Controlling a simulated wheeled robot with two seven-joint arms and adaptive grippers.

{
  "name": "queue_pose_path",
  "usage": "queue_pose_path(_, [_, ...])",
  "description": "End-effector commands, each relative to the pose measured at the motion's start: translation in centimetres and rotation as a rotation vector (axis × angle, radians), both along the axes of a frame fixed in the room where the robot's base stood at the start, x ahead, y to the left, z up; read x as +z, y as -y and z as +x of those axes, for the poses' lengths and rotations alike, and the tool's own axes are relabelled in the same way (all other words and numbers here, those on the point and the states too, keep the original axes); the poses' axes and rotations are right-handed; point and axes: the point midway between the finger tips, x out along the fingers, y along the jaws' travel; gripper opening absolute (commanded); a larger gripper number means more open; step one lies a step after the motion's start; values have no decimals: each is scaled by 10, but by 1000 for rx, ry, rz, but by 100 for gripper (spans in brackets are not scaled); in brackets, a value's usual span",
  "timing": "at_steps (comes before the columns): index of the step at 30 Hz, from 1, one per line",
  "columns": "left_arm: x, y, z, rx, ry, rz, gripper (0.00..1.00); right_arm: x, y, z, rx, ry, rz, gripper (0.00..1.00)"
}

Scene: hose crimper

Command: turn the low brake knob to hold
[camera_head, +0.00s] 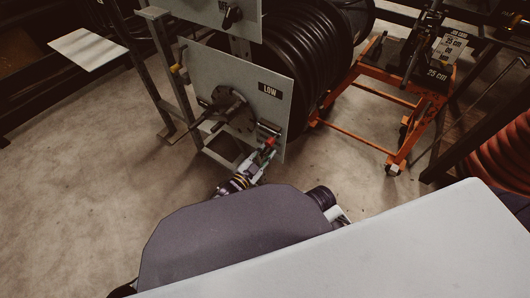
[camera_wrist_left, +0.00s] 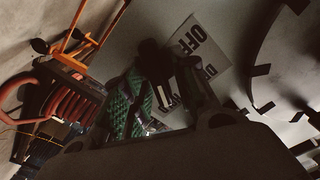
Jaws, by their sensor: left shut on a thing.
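The low panel (camera_head: 222,75), a pale plate with a LOW label (camera_head: 270,90), stands in front of a dark hose reel. My left gripper (camera_head: 267,146) is at the panel's lower right corner. In the left wrist view, its green ridged pad (camera_wrist_left: 128,104) is beside a dark knob (camera_wrist_left: 156,62), and the gripper is shut on it. A white label reading OFF (camera_wrist_left: 192,40) lies beside the knob. Shadow and the fingers hide much of the knob and other lettering, so its exact setting cannot be read. My right gripper is not in view.
A hub with dark rods (camera_head: 230,108) sticks out of the low panel, left of my gripper. A second panel with a dark knob (camera_head: 232,16) is above. An orange cart (camera_head: 378,75) stands to the right. Open floor (camera_head: 80,190) lies to the left.

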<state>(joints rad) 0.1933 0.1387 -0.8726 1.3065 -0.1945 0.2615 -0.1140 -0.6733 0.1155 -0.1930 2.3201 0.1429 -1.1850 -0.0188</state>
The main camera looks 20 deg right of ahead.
Motion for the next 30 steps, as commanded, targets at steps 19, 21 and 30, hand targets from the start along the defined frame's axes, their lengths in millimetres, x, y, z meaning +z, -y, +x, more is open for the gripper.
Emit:
queue_pose_path(19, [0, -3, -2, 1, -1, 1, 35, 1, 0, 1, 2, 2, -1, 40])
queue_pose_path(21, [-1, -5, -4, 0, -1, 2, 35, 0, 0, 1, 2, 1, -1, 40])
queue_pose_path(30, [-2, -25, -20, 1, -2, 2, 35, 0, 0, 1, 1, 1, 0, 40])
